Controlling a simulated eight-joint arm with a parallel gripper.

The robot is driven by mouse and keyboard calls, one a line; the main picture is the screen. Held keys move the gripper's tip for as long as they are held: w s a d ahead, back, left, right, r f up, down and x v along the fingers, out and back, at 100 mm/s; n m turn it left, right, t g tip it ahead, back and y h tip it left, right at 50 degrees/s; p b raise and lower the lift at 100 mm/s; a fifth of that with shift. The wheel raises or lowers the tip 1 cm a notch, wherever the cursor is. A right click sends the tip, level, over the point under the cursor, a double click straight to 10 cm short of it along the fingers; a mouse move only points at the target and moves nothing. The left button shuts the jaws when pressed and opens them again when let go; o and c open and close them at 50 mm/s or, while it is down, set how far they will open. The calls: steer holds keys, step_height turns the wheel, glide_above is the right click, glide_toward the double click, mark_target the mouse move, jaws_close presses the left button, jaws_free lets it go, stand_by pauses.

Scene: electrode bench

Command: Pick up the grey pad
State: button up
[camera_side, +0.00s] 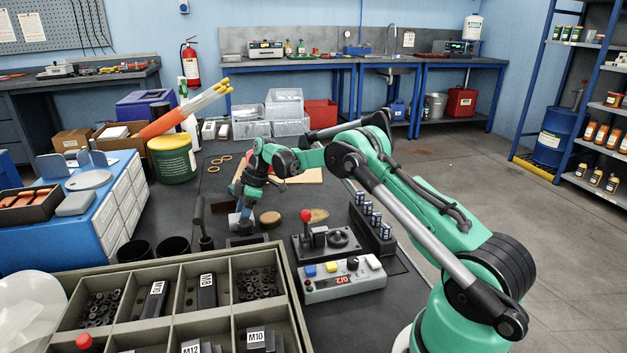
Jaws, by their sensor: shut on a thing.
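My gripper (245,212) points down over the dark bench, left of centre, with its fingers low near the bench top. It is shut on a small grey piece (234,219), which I take to be the grey pad. The fingers partly hide it, and it is too small to tell whether it touches the bench.
A joystick box (325,242), a control box with a display (342,281) and a compartment tray (165,268) are in front. Clear boxes (284,108) stand behind.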

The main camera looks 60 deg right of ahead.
step_height(320, 180, up, 10)
stand_by(0.5)
